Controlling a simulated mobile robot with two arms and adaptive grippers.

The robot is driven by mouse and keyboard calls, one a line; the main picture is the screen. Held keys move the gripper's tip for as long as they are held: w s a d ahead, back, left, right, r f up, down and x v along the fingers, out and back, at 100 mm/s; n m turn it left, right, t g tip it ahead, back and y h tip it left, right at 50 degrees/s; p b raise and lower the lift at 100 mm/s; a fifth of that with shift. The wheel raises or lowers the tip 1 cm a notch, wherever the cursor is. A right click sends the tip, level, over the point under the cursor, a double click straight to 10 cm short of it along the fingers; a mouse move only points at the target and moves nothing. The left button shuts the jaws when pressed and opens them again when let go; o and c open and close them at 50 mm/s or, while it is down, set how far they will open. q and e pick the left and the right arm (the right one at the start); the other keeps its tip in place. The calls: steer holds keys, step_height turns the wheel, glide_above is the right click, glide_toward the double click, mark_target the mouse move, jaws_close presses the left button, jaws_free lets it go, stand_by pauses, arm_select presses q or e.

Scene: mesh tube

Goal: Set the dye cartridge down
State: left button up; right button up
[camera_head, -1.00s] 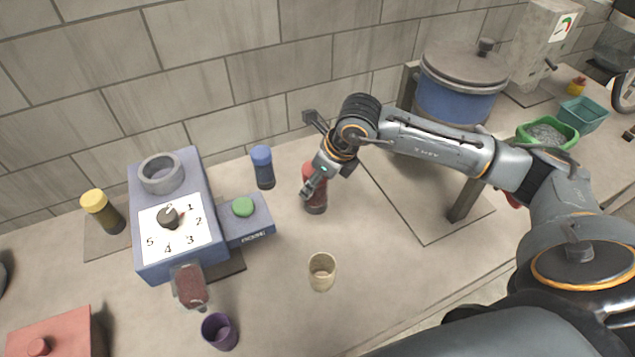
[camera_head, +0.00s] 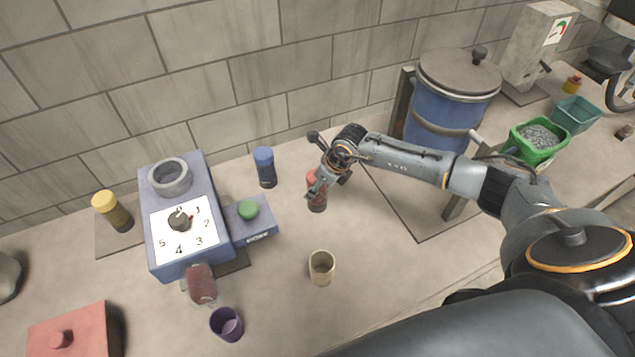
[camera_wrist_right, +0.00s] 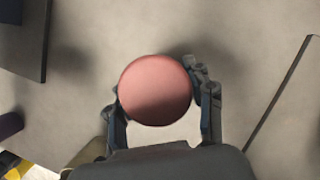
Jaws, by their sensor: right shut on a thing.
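The red-capped dye cartridge (camera_head: 317,200) is upright between the fingers of my right gripper (camera_head: 318,189), right of the blue-capped cartridge (camera_head: 265,167). In the right wrist view its round red cap (camera_wrist_right: 155,90) fills the middle, with a finger of my gripper (camera_wrist_right: 163,108) on each side. The gripper is shut on it. The cartridge's base is at or very near the counter (camera_head: 375,275); I cannot tell if it touches. My left gripper is not in view.
A blue dial machine (camera_head: 165,262) with a green button (camera_head: 248,209) stands left. A beige cup (camera_head: 321,268) and a purple cup (camera_head: 227,324) stand in front. A yellow-capped cartridge (camera_head: 113,212) is far left. A blue lidded pot (camera_head: 437,122) stands right.

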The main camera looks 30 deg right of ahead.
steer(key=o, duration=0.9)
steer(key=shift+f, duration=0.15)
steer(key=shift+c, duration=0.2)
steer(key=o, duration=0.4)
